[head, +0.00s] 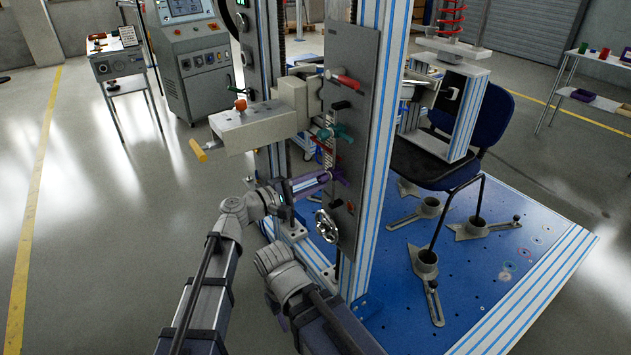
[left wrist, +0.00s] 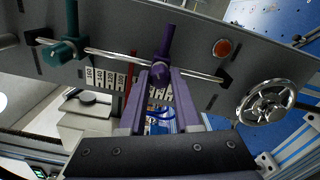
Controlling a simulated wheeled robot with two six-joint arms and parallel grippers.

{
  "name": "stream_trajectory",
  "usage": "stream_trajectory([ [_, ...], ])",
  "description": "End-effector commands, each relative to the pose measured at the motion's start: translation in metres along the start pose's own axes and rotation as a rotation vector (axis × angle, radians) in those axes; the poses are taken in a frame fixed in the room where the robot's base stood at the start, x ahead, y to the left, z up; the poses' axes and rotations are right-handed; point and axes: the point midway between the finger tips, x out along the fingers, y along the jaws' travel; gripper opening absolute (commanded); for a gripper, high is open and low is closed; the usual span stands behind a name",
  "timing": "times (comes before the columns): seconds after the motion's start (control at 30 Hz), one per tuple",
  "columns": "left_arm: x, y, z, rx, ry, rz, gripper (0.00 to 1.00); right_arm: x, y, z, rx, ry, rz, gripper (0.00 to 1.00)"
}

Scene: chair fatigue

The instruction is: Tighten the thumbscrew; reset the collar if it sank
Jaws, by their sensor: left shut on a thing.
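A purple collar (left wrist: 165,42) with a round knob sits on a thin metal rod on the grey upright panel (head: 345,100). It also shows in the head view (head: 341,175). My left gripper (left wrist: 161,82) is shut on the knob, its two fingers on either side of it; in the head view the left gripper (head: 326,178) reaches in from the left. A teal collar (left wrist: 68,48) sits on the same rod, higher up the panel in the head view (head: 342,132). A numbered scale (left wrist: 112,80) and a red pointer (left wrist: 131,72) lie beside the rod.
A metal handwheel (head: 326,226) stands below the purple collar. A grey block with an orange knob (head: 240,105) juts out left of the panel above my left arm. A blue chair (head: 480,125) stands on the blue base plate (head: 500,235).

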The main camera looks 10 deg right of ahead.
Motion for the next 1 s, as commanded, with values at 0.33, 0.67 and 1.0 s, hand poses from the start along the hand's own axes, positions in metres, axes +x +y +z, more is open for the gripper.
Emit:
stream_trajectory([
  [0.33,-0.0002,-0.0006,0.0003,0.330,-0.001,-0.001,0.00,0.0004,0.0000,0.0000,0.000,0.000,0.000,0.47],
  [0.67,-0.0002,-0.0009,0.0002,0.640,-0.001,-0.001,0.00,0.0006,-0.0001,0.0000,0.000,0.000,0.000,0.47],
  [1.0,-0.0002,-0.0011,0.0001,0.900,-0.001,-0.001,0.00,0.0008,-0.0001,0.0000,0.000,0.000,0.000,0.47],
])
